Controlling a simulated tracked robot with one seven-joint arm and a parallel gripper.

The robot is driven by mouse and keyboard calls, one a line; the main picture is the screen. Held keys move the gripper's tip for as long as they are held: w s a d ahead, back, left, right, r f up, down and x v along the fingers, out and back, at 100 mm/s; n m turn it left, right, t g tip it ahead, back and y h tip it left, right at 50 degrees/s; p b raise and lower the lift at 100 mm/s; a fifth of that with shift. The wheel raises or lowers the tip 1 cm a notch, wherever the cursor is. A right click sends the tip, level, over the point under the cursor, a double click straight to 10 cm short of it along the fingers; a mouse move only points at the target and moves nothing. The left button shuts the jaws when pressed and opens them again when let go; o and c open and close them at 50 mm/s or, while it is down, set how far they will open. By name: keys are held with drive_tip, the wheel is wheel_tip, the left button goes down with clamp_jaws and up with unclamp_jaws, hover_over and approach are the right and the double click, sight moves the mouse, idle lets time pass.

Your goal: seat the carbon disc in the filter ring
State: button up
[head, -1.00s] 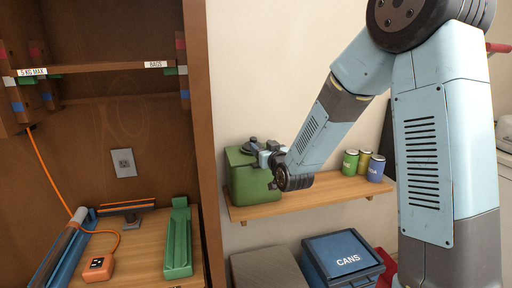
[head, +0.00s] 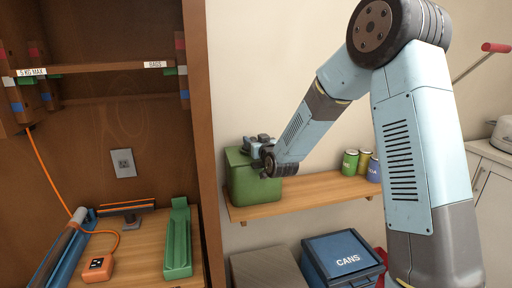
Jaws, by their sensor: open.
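A green box (head: 252,185) stands on the wooden wall shelf in the middle of the head view. My gripper (head: 250,143) is open at the top of this box, near its back edge. It is small in the picture, and I cannot tell whether it touches anything there. My wrist covers the right part of the box top. I cannot make out the carbon disc or the filter ring; the area around the fingers is partly hidden by my gripper.
The wall shelf (head: 310,200) also bears several cans, including a green can (head: 350,162) at its right. A blue bin marked CANS (head: 340,258) stands below. A wooden cabinet at left holds a green tray (head: 178,240) and an orange device (head: 98,268).

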clamp_jaws()
idle(0.4)
